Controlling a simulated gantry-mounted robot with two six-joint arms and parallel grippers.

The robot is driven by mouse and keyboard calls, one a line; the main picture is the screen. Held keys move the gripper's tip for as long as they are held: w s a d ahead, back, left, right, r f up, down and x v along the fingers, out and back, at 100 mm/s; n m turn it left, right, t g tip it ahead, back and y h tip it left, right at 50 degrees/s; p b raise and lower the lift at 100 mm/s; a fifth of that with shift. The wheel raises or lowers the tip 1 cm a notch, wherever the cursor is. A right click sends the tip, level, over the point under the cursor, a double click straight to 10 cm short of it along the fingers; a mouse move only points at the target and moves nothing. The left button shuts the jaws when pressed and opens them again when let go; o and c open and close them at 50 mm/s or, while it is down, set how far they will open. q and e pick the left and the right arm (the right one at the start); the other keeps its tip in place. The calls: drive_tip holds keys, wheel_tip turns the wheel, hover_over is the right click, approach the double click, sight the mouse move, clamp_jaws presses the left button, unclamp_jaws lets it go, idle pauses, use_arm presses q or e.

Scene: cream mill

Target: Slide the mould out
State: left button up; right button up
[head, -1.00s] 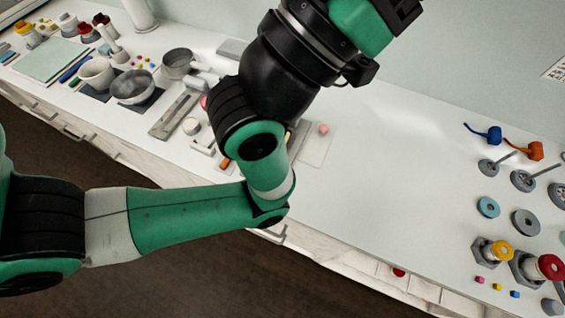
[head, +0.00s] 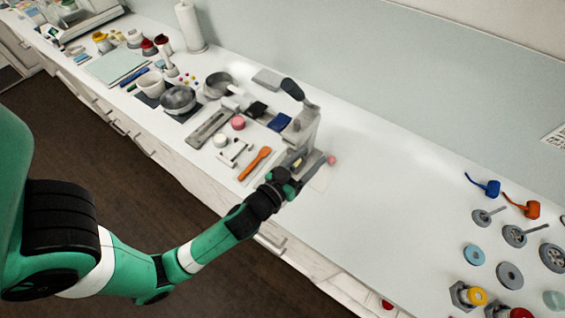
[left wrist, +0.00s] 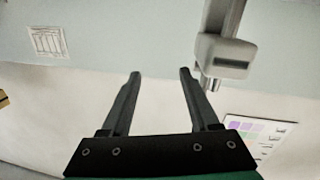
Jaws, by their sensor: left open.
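A grey hand press (head: 303,128) with a black-knobbed handle stands on the white counter in the middle of the head view. A small yellowish piece (head: 297,163) shows low at its base. I cannot tell whether that is the mould. My left gripper (head: 284,181) is at the front of the press base, and I cannot tell whether it touches it. In the left wrist view its two dark fingers (left wrist: 159,82) are apart, with nothing between them. A grey post with a block and nozzle (left wrist: 222,53) shows beyond the right finger. My right gripper is not in view.
An orange-handled tool (head: 255,163), a dark blue block (head: 279,122) and a pink round piece (head: 238,124) lie left of the press. A small pink ball (head: 331,160) sits to its right. The counter between is clear.

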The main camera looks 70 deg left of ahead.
use_arm(q)
drive_tip(key=s+f+g+p, duration=0.1)
drive_tip(key=s+f, duration=0.2)
drive_tip(key=s, duration=0.1)
drive_tip(key=s+a+f+g+p, duration=0.1)
drive_tip(key=s+f+g, duration=0.1)
drive_tip(key=s+f, duration=0.2)
drive_tip(key=s+f+g+p, duration=0.1)
drive_tip(key=s+f, duration=0.2)
drive_tip(key=s, duration=0.1)
drive_tip(key=shift+s+a+f, duration=0.15)
drive_tip(key=shift+s, duration=0.2)
drive_tip(key=x, duration=0.5)
drive_tip(key=p+x, duration=0.1)
drive_tip(key=x, duration=0.4)
drive_tip(key=shift+w+a+f, duration=0.15)
drive_tip(key=shift+f, duration=0.2)
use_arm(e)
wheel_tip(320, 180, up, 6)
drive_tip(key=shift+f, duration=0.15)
use_arm(q)
clamp_jaws()
